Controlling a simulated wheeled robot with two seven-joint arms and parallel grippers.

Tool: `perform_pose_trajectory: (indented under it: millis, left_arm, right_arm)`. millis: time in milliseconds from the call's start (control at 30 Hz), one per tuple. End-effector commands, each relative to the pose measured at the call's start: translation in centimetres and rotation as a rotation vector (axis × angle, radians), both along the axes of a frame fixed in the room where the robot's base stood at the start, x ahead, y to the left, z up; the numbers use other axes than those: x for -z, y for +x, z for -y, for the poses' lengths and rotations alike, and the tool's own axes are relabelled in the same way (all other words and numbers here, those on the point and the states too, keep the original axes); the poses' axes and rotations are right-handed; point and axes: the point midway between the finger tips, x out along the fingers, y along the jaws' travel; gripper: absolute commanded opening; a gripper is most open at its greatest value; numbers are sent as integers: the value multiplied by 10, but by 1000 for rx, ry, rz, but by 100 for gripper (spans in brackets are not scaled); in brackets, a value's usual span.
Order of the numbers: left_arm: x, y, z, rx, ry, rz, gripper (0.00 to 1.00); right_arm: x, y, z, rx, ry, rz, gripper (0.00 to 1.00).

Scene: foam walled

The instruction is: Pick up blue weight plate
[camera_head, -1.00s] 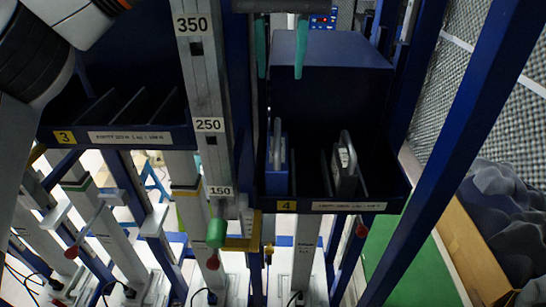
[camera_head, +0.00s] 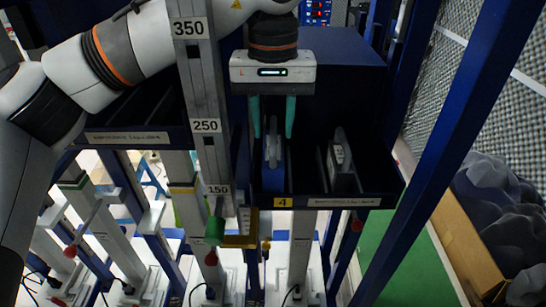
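The blue weight plate (camera_head: 273,178) stands upright in the left slot of the dark blue bin (camera_head: 335,202) labelled 4, in the head view. My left gripper (camera_head: 273,134) comes down from above, its two teal fingers apart on either side of the plate's upper part. The fingers look open, with the plate's top between them; I cannot tell whether they touch it. My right gripper does not show.
A grey weight plate (camera_head: 341,163) stands in a slot to the right in the same bin. A scale post (camera_head: 207,120) marked 350, 250 and 150 rises left of the bin. A blue frame post (camera_head: 440,150) slants on the right.

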Motion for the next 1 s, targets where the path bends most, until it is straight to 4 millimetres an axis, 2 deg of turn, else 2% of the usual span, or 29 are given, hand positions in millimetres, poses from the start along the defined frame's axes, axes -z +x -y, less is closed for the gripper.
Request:
perform_pose_trajectory:
  millis: [67, 267, 1000]
  left_arm:
    - [0, 0, 0, 0, 0, 0, 33]
    - [0, 0, 0, 0, 0, 0, 0]
    - [-1, 0, 0, 0, -1, 0, 0]
  right_arm:
    - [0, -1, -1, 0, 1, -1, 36]
    - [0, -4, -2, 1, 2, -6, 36]
    - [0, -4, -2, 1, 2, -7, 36]
